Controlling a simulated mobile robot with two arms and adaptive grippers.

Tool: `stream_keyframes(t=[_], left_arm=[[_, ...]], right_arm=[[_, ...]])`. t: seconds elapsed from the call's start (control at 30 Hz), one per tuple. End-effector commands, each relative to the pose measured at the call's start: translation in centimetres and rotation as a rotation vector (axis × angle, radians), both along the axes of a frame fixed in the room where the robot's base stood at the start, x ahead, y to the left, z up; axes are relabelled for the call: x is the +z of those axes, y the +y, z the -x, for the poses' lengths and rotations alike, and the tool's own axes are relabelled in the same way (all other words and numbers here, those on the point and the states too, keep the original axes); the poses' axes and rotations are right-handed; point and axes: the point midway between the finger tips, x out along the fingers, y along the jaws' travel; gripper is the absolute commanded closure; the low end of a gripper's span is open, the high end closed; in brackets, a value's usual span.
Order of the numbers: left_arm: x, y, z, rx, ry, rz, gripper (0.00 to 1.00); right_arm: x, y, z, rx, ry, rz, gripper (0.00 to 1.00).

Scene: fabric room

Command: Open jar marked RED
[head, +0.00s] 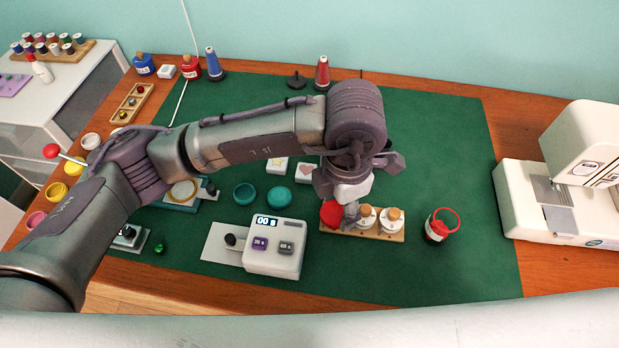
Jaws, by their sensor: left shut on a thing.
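A small red jar (436,229) with a pale label stands on the green mat, right of a wooden rack. Its ring-shaped red rim (447,219) shows, and its top looks open. The label is too small to read. My left gripper (349,214) points down over the left part of the rack and is shut. A round red lid-like piece (331,213) sits at its fingertips, and it seems to be what the fingers hold. I cannot tell if it touches the rack. My right gripper is not in view.
The wooden rack (384,237) holds white pieces with tan knobs. A white device with a display (276,262) stands left of it. A sewing machine (570,190) is at right. Red (190,68) and blue (144,64) bottles stand at the back left. Mat right of the red jar is clear.

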Motion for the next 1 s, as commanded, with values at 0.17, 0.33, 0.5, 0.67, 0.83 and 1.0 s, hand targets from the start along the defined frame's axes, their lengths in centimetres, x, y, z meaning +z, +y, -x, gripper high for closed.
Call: stream_keyframes(t=[0.17, 0.33, 0.5, 0.67, 0.83, 1.0], left_arm=[[-2.5, 2.6, -3.6, 0.007, 0.004, -0.004, 0.89], [-4.5, 4.5, -6.3, 0.003, 0.003, -0.003, 0.89], [-5.5, 5.3, -7.6, -0.002, 0.0, -0.001, 0.89], [-6.6, 5.4, -7.6, -0.002, 0.004, -0.002, 0.89], [-9.1, 5.4, -7.6, -0.003, 0.004, -0.002, 0.89], [-9.6, 5.3, -7.7, -0.004, 0.0, -0.001, 0.89]], right_arm=[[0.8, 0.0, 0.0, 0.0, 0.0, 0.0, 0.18], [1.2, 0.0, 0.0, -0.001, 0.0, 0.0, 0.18], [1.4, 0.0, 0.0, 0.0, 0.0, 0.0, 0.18], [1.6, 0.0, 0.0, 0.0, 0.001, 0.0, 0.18], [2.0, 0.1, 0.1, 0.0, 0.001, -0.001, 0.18], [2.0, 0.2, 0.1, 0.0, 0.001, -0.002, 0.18]])
